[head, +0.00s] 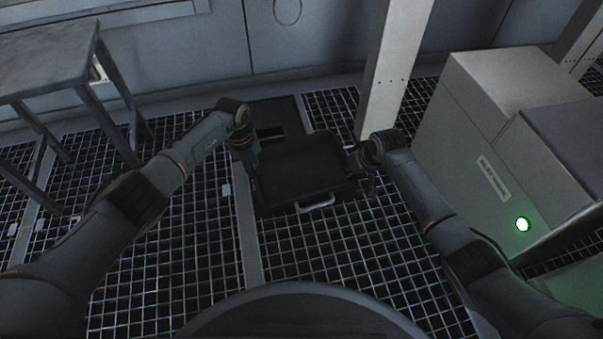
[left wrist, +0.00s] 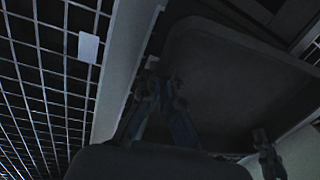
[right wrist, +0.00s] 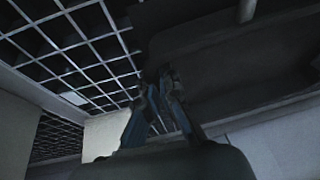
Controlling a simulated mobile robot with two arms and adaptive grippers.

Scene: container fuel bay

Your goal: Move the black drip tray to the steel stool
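The black drip tray (head: 305,165) is in the middle of the head view, over the floor grating, and looks roughly level. My left gripper (head: 252,160) is at its left edge, and its fingers close together on the rim in the left wrist view (left wrist: 160,90). My right gripper (head: 362,168) is at the right edge, its fingers likewise closed at the rim in the right wrist view (right wrist: 162,85). The tray (left wrist: 235,85) looks empty inside. The steel stool (head: 45,58) stands at the upper left, its top bare. The tray's underside is hidden in the head view.
A white post (head: 395,70) stands behind on the right. Grey cabinets (head: 500,130) with a green light (head: 522,224) stand at the right. Open grating (head: 170,230) lies between stool and tray.

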